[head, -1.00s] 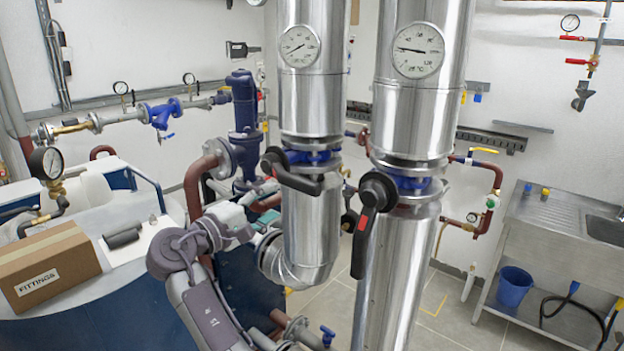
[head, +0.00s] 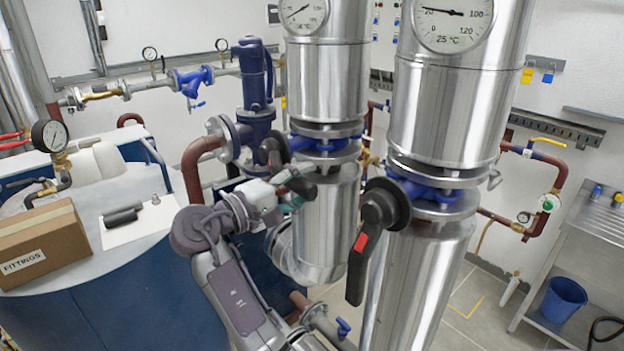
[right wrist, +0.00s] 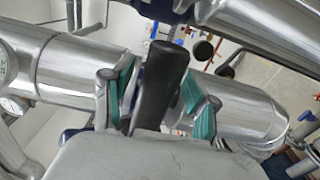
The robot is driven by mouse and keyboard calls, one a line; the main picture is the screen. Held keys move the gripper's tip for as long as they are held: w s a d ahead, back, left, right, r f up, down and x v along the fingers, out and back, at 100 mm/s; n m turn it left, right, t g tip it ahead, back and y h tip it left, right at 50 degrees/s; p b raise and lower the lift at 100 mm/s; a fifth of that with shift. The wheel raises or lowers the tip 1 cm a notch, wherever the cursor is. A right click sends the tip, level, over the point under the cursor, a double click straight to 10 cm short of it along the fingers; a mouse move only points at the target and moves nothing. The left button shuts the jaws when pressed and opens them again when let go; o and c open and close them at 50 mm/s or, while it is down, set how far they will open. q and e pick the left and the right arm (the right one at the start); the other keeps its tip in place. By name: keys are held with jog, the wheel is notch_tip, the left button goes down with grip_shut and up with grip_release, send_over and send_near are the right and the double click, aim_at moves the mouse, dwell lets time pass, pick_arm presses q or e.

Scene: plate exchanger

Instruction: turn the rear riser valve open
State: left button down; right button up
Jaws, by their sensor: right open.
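The rear riser valve is the blue valve (head: 325,144) on the left, farther steel riser. Its black lever (head: 303,187) runs from a round hub down to the right, across the pipe. My right gripper (head: 293,190) is at the lever's outer part, with its fingers either side of it. In the right wrist view the black lever (right wrist: 160,85) stands between the teal finger pads of my open right gripper (right wrist: 161,97). A gap shows on the right pad's side; contact on the left is unclear. My left gripper is not in view.
The front riser (head: 460,110) stands close on the right, with its own black lever (head: 358,270) with a red mark hanging down. A blue pump pipe (head: 254,90) is left of the rear riser. A FITTINGS box (head: 40,245) sits on the tank at left.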

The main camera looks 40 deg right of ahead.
jog(key=shift+s+a+r, duration=0.1)
jog(key=shift+a, duration=0.35)
jog(key=c, duration=0.3)
jog(key=shift+d, duration=0.1)
grip_shut()
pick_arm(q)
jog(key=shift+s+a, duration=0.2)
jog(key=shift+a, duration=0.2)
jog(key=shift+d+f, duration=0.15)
